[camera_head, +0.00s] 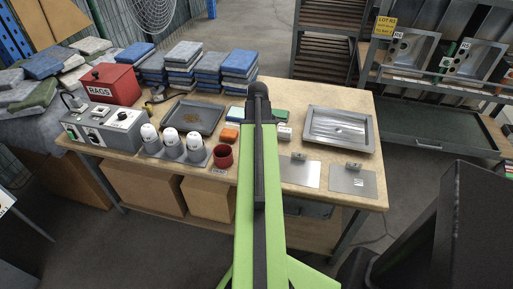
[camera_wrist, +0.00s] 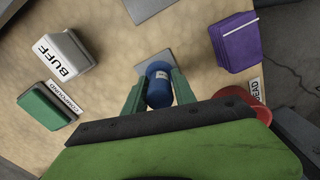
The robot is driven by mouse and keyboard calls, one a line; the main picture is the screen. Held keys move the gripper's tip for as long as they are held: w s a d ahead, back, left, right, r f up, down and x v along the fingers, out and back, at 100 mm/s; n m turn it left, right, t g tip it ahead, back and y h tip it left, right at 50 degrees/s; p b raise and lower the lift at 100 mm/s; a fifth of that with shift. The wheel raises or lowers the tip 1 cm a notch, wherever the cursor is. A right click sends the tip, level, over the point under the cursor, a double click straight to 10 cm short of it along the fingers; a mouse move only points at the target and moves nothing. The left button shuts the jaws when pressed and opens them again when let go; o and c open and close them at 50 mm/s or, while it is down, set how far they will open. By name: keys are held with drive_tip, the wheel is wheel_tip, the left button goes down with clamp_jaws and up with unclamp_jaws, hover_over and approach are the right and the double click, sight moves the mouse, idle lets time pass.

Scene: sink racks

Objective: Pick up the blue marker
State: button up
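The blue marker (camera_wrist: 158,92) is a short dark blue cylinder with a pale band near its far end, in the middle of the wrist view. It is above or on a small grey plate (camera_wrist: 154,64) on the tan tabletop; I cannot tell whether it touches the plate. My gripper (camera_wrist: 158,78) has its green fingers on either side of the marker, with narrow gaps near the base of the fingers. It looks open around the marker. In the head view my arm hides the marker and the fingertips.
A white BUFF block (camera_wrist: 65,55) and a green COMPOUND block (camera_wrist: 46,106) lie to the left. A purple block (camera_wrist: 236,42) and a red cup (camera_wrist: 245,103) are to the right. In the head view, a metal tray (camera_head: 312,127) and white-topped canisters (camera_head: 172,138) flank my arm.

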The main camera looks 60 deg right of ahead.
clamp_jaws()
drive_tip(key=shift+r+p, duration=0.3)
drive_tip(key=r+p, duration=0.4)
drive_tip(key=shift+s+r+p, duration=0.35)
drive_tip(key=shift+s, duration=0.05)
drive_tip(key=s+r+p, duration=0.5)
drive_tip(key=s, duration=0.6)
drive_tip(key=shift+d+r+p, duration=0.35)
drive_tip(key=shift+d, duration=0.1)
